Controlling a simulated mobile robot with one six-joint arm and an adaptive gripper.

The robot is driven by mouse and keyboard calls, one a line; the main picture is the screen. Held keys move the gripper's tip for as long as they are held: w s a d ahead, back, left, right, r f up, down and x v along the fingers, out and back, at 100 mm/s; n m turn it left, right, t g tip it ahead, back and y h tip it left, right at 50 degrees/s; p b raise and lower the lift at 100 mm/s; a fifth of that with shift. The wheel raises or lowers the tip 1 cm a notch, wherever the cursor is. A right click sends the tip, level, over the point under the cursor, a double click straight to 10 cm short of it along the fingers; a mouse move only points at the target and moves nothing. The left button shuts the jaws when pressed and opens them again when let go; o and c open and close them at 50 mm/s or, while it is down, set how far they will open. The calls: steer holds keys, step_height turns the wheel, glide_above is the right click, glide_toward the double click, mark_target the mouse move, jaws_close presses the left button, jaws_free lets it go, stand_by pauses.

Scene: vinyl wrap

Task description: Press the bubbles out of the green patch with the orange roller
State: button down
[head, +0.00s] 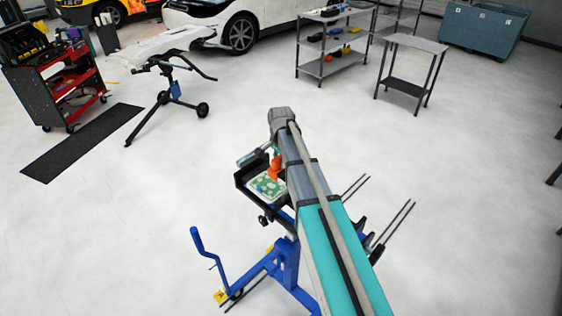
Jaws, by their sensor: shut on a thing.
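The green patch (269,187) is a small green area with pale spots, on a pale panel in a black tray-like holder (244,184) on a blue stand. The spots are too small to tell as bubbles. The orange roller (275,167) is over the far right part of the patch, beside my arm. My gripper (268,153) is small, dark and largely hidden by my arm; it is shut on the roller. I cannot tell whether the roller touches the patch.
The blue stand (290,262) has a crank (197,241) at its left and thin rods at its right. A black wheeled stand (165,97), red tool cart (62,88), grey table (408,82) and shelf (330,48) stand farther back.

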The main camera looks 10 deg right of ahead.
mark_target(279, 174)
steer(key=shift+f, duration=0.15)
step_height(279, 174, down, 6)
steer(key=b, duration=0.6)
steer(key=shift+f+b, duration=0.1)
steer(key=shift+b, duration=0.2)
steer(key=shift+a+f+b, duration=0.1)
steer(key=shift+f+b, duration=0.7)
stand_by(1.0)
steer(key=shift+w+a, duration=0.6)
steer(key=shift+w, duration=0.3)
steer(key=shift+w+a, duration=0.65)
steer(key=shift+w, duration=0.25)
steer(key=shift+w, duration=0.1)
steer(key=shift+w+a, duration=0.55)
steer(key=shift+w, duration=0.25)
